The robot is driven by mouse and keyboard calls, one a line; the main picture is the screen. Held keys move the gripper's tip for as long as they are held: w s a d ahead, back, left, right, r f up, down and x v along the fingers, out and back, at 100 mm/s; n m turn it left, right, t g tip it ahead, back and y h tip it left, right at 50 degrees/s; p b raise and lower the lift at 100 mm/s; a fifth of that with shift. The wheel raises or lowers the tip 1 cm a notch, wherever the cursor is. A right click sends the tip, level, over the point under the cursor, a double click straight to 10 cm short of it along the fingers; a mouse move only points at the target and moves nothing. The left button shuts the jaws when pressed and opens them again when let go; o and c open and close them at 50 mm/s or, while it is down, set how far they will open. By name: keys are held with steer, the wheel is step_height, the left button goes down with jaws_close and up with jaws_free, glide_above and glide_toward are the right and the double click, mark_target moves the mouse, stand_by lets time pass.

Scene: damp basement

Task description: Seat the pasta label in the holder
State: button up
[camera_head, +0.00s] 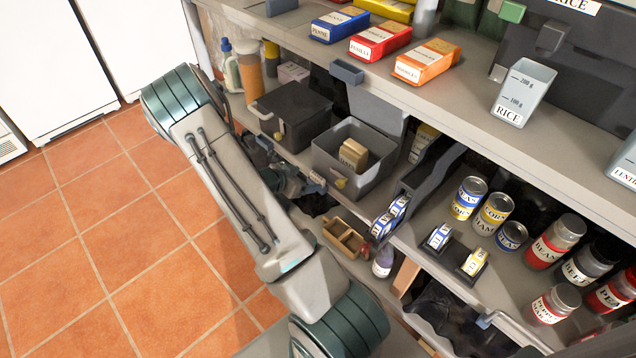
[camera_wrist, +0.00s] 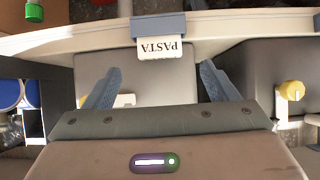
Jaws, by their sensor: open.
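The white pasta label (camera_wrist: 166,50) shows upside down in the wrist view, with its dark lettering facing me. Its upper edge in that view meets the blue-grey holder (camera_wrist: 158,26) on the pale shelf edge. I cannot tell how deep the label sits in it. My gripper (camera_wrist: 161,68) is open. Its two blue-grey fingers stand apart on either side of the label, with a visible gap on each side. In the head view my arm covers much of the gripper area, and the label cannot be made out there.
A grey bin (camera_head: 327,147) and a black box (camera_head: 289,103) stand on the lower shelf. Packets and a rice cup (camera_head: 525,85) stand on the upper shelf. The tiled floor (camera_head: 90,230) at left is clear.

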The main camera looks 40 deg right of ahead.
mark_target(316, 177)
steer(key=b+x, duration=0.1)
steer(key=x, duration=0.5)
steer(key=shift+a+b, duration=0.1)
steer(key=shift+b, duration=0.25)
steer(key=c, duration=1.1)
